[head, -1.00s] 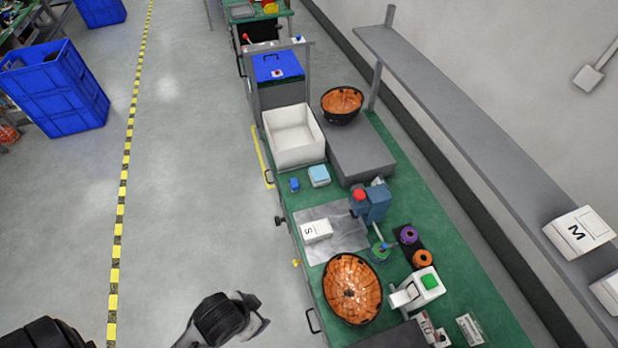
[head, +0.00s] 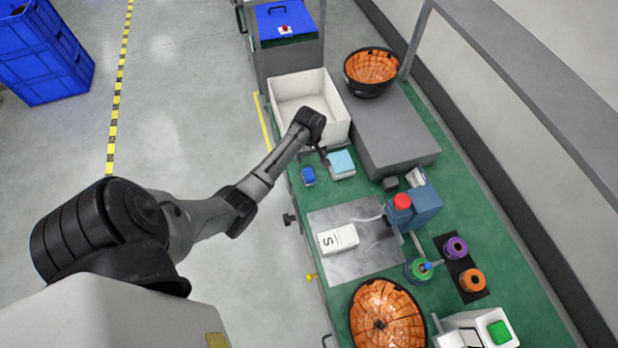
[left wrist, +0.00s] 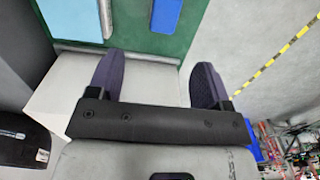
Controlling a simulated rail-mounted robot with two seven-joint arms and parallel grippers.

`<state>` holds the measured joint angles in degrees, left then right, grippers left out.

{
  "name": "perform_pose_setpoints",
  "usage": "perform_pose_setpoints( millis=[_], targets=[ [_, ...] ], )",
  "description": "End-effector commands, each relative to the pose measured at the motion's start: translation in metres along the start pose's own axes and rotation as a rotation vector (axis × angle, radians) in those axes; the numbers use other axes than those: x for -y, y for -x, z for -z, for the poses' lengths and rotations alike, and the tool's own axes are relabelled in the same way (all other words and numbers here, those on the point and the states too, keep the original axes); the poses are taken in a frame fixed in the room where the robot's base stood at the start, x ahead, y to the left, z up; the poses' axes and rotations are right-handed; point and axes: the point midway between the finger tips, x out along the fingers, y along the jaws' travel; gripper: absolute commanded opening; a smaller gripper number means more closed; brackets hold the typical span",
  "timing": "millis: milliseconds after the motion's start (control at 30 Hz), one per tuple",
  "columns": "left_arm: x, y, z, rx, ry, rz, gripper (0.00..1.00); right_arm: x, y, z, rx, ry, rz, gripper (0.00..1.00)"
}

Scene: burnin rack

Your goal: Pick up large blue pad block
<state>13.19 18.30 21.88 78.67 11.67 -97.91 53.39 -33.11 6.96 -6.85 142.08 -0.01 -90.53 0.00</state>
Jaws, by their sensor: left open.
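The large blue pad block (head: 343,160) is light blue on a white base and lies on the green table, just in front of the white bin. It is cut off at the top left of the left wrist view (left wrist: 72,18). My left gripper (head: 325,160) is at the block's left side in the head view, partly hidden by its own wrist. In the left wrist view its two fingers (left wrist: 150,78) are spread and empty, with both blue blocks beyond the tips. My right gripper is not in view.
A small blue block (head: 308,175) lies left of the pad block, near the table edge. The white bin (head: 335,88) stands behind. A grey platform (head: 395,130) is to the right. A metal plate (head: 375,250) with a white S box (head: 338,239) lies in front.

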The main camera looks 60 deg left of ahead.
Motion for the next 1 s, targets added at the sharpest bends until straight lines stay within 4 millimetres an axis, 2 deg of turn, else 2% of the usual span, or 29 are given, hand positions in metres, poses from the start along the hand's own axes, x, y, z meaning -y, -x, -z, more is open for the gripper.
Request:
perform_pose_setpoints(
  millis=[100, 300, 633, 1000],
  targets=[
    [0.001, -0.024, -0.001, 0.003, 0.001, 0.004, 0.72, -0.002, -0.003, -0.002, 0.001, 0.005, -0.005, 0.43],
    [0.001, -0.053, -0.001, 0.0, -0.001, 0.002, 0.72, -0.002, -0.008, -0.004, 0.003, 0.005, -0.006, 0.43],
    [0.002, -0.071, -0.002, -0.001, -0.003, 0.002, 0.72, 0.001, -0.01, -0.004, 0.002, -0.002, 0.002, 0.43],
    [0.005, -0.114, -0.005, 0.0, -0.003, 0.003, 0.72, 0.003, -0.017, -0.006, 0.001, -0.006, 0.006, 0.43]
  ],
)
